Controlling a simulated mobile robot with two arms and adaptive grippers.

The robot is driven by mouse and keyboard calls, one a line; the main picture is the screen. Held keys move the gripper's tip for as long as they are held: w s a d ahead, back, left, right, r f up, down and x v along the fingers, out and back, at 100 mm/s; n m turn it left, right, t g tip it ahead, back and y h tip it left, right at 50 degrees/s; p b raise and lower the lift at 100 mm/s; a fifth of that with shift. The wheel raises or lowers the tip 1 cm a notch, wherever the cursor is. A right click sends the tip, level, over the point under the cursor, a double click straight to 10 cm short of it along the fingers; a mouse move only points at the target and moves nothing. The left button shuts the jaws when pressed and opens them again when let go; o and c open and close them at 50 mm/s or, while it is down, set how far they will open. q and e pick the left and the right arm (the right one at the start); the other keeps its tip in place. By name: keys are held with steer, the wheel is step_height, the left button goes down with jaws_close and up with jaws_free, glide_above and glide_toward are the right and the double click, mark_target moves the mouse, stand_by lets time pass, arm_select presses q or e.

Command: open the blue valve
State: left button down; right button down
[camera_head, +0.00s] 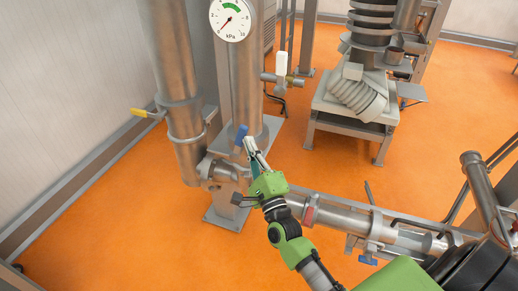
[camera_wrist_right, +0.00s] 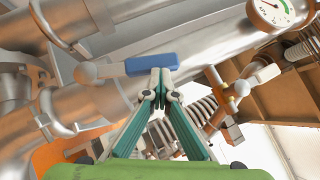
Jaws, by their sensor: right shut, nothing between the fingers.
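The blue valve handle (camera_head: 240,138) stands on the pipework near the foot of the upright steel pipe with the gauge. In the right wrist view the blue handle (camera_wrist_right: 140,66) lies roughly across the picture, with a round metal knob at its left. My right gripper (camera_head: 249,146) is at the right side of the handle. In the right wrist view its fingertips (camera_wrist_right: 161,76) are together and empty, and overlap the handle's lower edge; I cannot tell whether they touch it. My left gripper does not show.
A pressure gauge (camera_head: 230,20) is on the upright pipe, with a white-handled valve (camera_head: 281,63) to the right. A yellow handle (camera_head: 139,112) sticks out at the left. Another blue handle (camera_head: 368,260) is under the low horizontal pipe (camera_head: 345,219). Orange floor (camera_head: 300,165) is open behind.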

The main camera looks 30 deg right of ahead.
steer(key=shift+w+a+r, duration=0.5)
steer(key=shift+w, duration=0.25)
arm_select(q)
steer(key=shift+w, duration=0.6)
arm_select(e)
steer(key=shift+w+a+r, duration=0.2)
steer(key=shift+a, duration=0.05)
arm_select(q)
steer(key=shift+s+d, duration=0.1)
